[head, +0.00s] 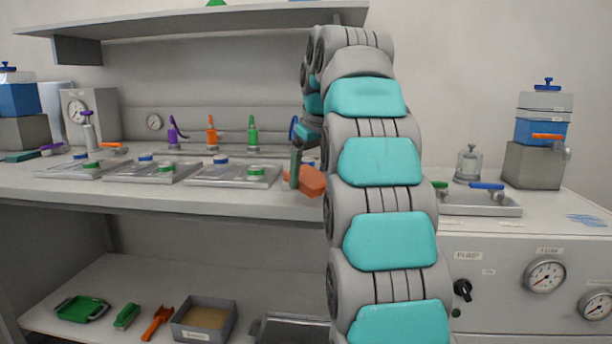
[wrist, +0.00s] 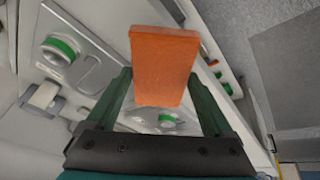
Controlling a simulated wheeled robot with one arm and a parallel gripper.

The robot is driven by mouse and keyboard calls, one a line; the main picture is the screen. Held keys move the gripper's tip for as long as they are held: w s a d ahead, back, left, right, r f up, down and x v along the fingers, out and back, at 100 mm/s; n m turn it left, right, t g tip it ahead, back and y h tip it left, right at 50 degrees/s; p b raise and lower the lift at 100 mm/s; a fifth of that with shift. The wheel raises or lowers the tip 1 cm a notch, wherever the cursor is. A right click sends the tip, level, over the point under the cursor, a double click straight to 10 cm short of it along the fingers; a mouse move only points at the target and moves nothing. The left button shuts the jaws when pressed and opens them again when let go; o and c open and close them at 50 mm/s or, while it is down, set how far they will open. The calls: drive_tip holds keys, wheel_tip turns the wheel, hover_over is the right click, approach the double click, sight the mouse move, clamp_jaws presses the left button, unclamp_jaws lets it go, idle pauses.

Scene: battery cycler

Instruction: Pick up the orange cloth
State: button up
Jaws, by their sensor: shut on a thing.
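The orange cloth (wrist: 164,62) is a flat, block-like piece between the two dark green fingers of my gripper (wrist: 160,80) in the wrist view. My gripper is shut on it. In the head view the cloth (head: 312,181) shows at the front edge of the bench, just left of my arm. My gripper (head: 295,170) is beside it there, partly hidden by my arm. The cloth appears to be above the bench edge, but I cannot tell how far.
Metal trays with green and blue caps (head: 232,175) stand on the bench to the left. Purple, orange and green bottles (head: 211,133) stand behind them. The lower shelf holds a grey bin (head: 204,320), an orange scoop (head: 157,322) and green items. Gauges (head: 545,275) are at right.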

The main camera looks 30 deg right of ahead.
drive_tip(key=s+d+r+b, duration=0.1)
drive_tip(key=s+d, duration=0.3)
drive_tip(key=s, duration=1)
drive_tip(key=shift+r+b, duration=0.15)
drive_tip(key=shift+b, duration=0.4)
drive_tip(key=shift+s, duration=0.1)
